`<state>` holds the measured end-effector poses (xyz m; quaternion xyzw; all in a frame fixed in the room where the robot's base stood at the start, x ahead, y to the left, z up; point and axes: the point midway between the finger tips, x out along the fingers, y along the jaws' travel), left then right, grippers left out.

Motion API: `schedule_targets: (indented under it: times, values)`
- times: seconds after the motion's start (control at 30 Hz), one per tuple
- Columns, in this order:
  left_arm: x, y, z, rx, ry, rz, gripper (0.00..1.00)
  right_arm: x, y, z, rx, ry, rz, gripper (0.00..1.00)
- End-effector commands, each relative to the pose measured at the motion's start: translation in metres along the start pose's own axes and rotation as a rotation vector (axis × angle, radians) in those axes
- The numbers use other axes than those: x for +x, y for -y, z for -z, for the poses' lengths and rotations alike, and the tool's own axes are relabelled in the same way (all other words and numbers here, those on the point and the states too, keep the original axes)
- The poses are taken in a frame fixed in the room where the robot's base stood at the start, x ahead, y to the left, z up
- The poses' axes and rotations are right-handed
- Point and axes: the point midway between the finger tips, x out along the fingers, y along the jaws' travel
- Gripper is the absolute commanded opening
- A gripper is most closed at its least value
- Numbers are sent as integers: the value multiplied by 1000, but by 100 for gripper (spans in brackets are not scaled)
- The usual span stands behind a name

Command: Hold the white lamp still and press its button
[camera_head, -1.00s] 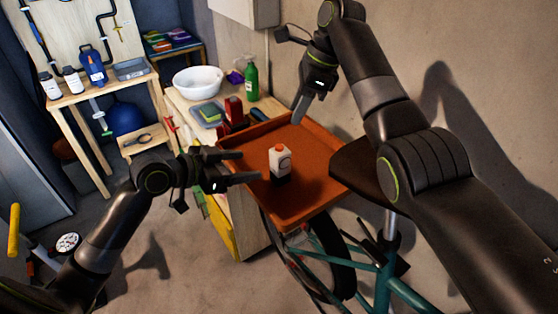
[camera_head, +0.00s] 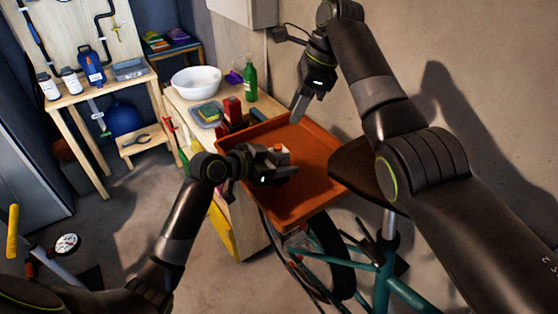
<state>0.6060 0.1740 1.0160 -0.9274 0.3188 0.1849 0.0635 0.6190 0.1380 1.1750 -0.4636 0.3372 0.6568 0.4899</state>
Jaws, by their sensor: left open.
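The white lamp stands on the orange tray (camera_head: 320,178), mostly hidden behind my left gripper. Only the top with its orange button (camera_head: 281,148) shows. My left gripper (camera_head: 288,169) is open and overlaps the lamp in the picture, with its fingers at the lamp's body. Whether the fingers touch the lamp is hidden. My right gripper (camera_head: 299,106) hangs above the tray's far edge, apart from the lamp, with fingers pointing down. Its fingers overlap in this view, so I cannot tell whether it is open or shut.
Behind the tray, a wooden bench holds a white bowl (camera_head: 196,81), a green bottle (camera_head: 250,82), a container with a sponge (camera_head: 208,114) and a red object (camera_head: 232,108). A bicycle (camera_head: 384,268) stands below the tray. The tray's right part is clear.

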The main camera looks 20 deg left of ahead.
Motion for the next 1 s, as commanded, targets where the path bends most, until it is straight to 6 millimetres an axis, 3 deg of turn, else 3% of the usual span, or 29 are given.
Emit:
schedule_targets:
  times: [0.17, 0.53, 0.83, 1.0]
  values:
    - [0, 0, 0, 0, 0, 0, 62, 0, 0, 0, 0, 0, 0, 36]
    - [0, 0, 0, 0, 0, 0, 14, 0, 0, 0, 0, 0, 0, 36]
    - [0, 0, 0, 0, 0, 0, 12, 0, 0, 0, 0, 0, 0, 0]
    - [0, 0, 0, 0, 0, 0, 12, 0, 0, 0, 0, 0, 0, 0]
